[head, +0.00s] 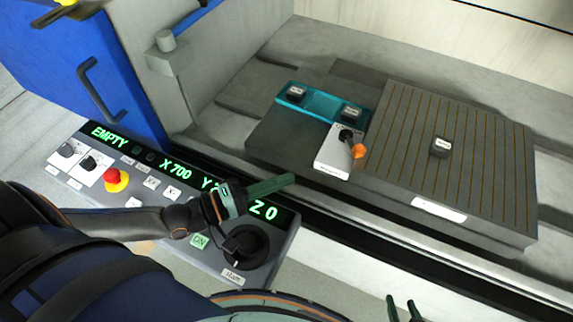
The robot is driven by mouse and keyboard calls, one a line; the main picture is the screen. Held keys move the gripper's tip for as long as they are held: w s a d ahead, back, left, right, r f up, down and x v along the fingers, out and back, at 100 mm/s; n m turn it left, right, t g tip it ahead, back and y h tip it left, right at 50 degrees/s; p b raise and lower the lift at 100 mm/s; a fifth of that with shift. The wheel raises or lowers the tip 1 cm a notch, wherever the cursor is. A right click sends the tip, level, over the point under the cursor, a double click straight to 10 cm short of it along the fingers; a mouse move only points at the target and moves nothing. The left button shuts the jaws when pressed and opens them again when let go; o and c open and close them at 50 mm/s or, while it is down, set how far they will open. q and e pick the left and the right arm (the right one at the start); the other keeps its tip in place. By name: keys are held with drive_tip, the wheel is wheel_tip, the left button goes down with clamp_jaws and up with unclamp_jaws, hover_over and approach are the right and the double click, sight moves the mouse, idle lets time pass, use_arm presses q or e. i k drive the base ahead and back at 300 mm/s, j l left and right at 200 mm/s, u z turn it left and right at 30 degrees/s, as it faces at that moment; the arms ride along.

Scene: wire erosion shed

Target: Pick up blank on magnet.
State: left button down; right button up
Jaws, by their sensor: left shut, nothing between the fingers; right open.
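The magnet (490,135) is a grey slab with thin brass-coloured lines, at the right of the machine bed.
The control panel (140,190) has a red button (116,180) and a black dial (245,247).

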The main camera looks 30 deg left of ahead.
sight(440, 147)
drive_tip(key=k+j, duration=0.8)
drive_tip(key=j, duration=0.15)
